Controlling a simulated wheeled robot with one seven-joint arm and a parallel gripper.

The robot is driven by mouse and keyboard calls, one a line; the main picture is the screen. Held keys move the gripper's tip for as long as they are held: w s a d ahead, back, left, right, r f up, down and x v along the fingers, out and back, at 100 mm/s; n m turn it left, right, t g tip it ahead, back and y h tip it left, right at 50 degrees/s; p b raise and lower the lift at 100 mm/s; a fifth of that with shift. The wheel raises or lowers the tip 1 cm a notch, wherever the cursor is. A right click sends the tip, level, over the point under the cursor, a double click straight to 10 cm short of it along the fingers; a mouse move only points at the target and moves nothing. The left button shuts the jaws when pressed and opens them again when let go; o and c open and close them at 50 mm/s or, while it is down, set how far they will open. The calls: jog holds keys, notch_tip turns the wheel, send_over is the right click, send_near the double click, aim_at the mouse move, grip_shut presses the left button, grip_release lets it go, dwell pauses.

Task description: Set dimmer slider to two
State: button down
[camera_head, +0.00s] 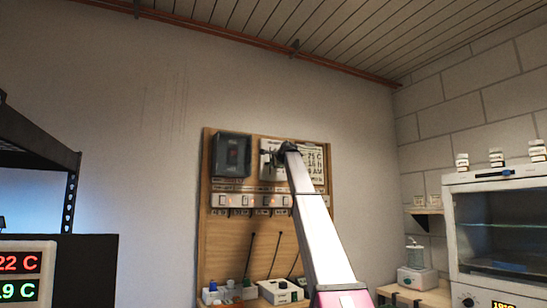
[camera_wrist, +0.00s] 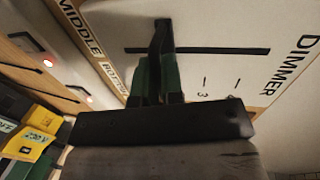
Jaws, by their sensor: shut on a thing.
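The dimmer panel (camera_wrist: 215,22) is a pale plate lettered DIMMER, with a long dark slot (camera_wrist: 230,50). Beside the slot are tick marks, one labelled 3 (camera_wrist: 202,96); other labels are hidden behind my gripper. My gripper (camera_wrist: 162,32) is shut at the slot, left of the visible ticks in the wrist view, on the slider knob, which is mostly hidden between the dark fingers. In the head view, my gripper (camera_head: 277,156) is against the dimmer panel (camera_head: 266,174) on the upper part of the wooden board.
The wooden board (camera_head: 222,262) also carries a dark grey box (camera_head: 231,155) and a row of switches (camera_head: 250,201). A white notice (camera_head: 313,162) is right of the dimmer. Yellow boxes (camera_wrist: 30,143) show at lower left in the wrist view. A glass-fronted cabinet (camera_head: 500,235) stands at right.

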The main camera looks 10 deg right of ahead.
jog(key=c, duration=1.3)
grip_release()
jog(key=shift+o, duration=0.2)
jog(key=shift+s, duration=0.15)
jog(key=v, duration=1)
jog(key=shift+s, duration=0.25)
jog(key=shift+s+d+r, duration=0.1)
jog(key=shift+d, duration=0.05)
